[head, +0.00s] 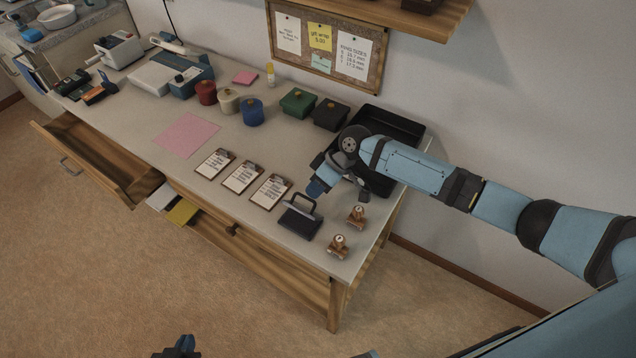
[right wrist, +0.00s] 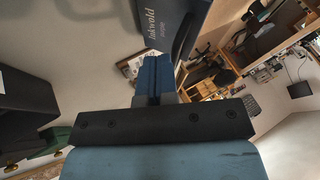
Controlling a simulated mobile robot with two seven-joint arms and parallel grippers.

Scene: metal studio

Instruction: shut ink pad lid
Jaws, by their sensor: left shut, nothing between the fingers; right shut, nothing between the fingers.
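The ink pad (head: 299,224) lies near the front edge of the table, a dark pad with its lid (head: 301,203) raised at the far side. My right gripper (head: 316,188) is shut and empty, just behind the raised lid. In the right wrist view the lid (right wrist: 168,22) is a dark panel with pale lettering, close in front of the shut fingertips (right wrist: 155,65); I cannot tell whether they touch it. My left gripper (head: 182,346) is shut and empty, low at the bottom edge of the head view, away from the table.
Two wooden-handled stamps (head: 356,215) (head: 338,246) stand right of the pad. Several clipboard cards, one of them here (head: 270,191), lie to its left. A black tray (head: 405,128) and green and black boxes (head: 298,102) are behind. A drawer (head: 100,160) stands open at left.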

